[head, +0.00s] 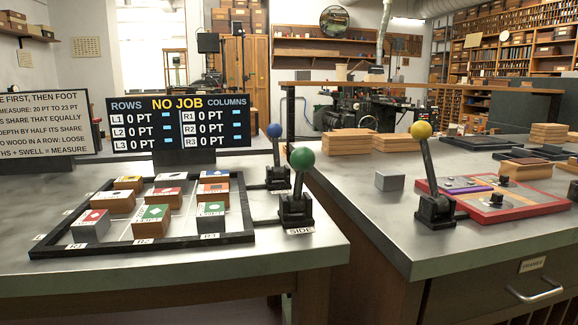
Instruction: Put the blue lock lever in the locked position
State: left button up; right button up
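The blue lock lever (276,156) stands at the right end of the left table, behind the green lever. It has a blue ball knob (274,130) on a dark, nearly upright stem, and its dark base joins a bar leading to the black frame. A green-knobbed lever (302,160) stands in front of it, with a label reading SIDE. A yellow-knobbed lever (421,131) stands on the right table, leaning left at the top. The markings for the blue lever's positions cannot be read. Neither of my grippers is in view.
A black frame (150,250) on the left table holds several labelled blocks. A display (179,123) reading NO JOB stands behind it. A red board (520,205), a grey block (389,181) and wooden stacks (349,142) are on the right table. A gap separates the tables.

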aim_at(273, 131)
jog(key=l+u, duration=0.1)
jog(key=u, duration=0.2)
jog(key=l+u, duration=0.1)
jog(key=u, duration=0.15)
jog(key=l+u, duration=0.15)
jog(key=l, duration=0.25)
jog(key=k+l+u, duration=0.1)
jog(key=l, duration=0.3)
jog(key=l+u, duration=0.15)
jog(key=l, duration=0.3)
jog(key=k+l+u, duration=0.15)
jog(key=l, duration=0.2)
jog(key=k+l+u, duration=0.15)
jog(key=l, duration=0.25)
jog(key=k+l, duration=0.1)
jog(key=l, duration=0.25)
jog(key=k+l, duration=0.1)
jog(key=l, duration=0.2)
jog(key=k+l, duration=0.1)
jog(key=l, duration=0.25)
